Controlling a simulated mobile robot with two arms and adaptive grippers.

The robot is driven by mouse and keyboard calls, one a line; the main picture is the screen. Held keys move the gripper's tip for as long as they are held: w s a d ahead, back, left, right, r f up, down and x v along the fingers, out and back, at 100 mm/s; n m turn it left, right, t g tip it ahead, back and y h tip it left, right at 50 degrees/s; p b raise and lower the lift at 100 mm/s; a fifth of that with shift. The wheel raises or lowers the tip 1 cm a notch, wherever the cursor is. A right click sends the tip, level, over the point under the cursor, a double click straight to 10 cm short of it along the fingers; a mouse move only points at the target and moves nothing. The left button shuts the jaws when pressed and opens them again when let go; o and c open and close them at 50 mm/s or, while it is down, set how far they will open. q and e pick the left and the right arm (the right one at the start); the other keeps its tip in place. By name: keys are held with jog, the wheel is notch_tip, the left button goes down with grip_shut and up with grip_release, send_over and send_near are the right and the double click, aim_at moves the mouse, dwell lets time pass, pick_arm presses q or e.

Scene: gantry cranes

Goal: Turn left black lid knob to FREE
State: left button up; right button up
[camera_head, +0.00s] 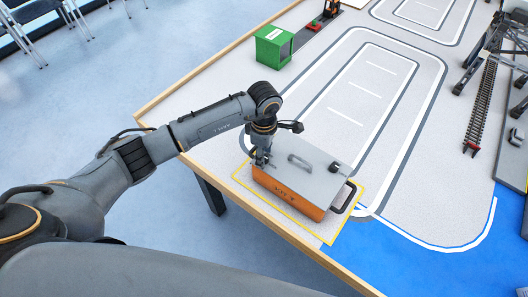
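An orange box (287,194) with a grey lid (308,177) stands near the table's front edge, inside a yellow outline. The lid has a grey handle (300,161) in its middle and a small black knob (334,167) at its right end. My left gripper (261,160) points down at the left end of the lid. It covers the place where the left knob would be, so I cannot see that knob or its setting. The fingers are small and dark here, and I cannot tell whether they are open or shut. My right gripper is not in view.
A black side handle (344,197) sticks out at the box's right. A green box (274,47) stands at the back left of the table. Train track (480,107) and dark crane structures are at the right. The white-lined grey surface behind the box is clear.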

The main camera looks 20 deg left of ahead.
pick_arm(q)
grip_shut()
jog(key=n+b, duration=0.2)
jog(key=n, duration=0.1)
jog(key=shift+f+n, duration=0.1)
jog(key=shift+n, duration=0.2)
jog(key=n+b, duration=0.3)
jog(key=n, duration=0.2)
jog(key=n+b, duration=0.2)
jog(key=n, duration=0.3)
jog(key=n+b, duration=0.1)
jog(key=n, duration=0.3)
jog(key=shift+n, duration=0.3)
dwell(0.4)
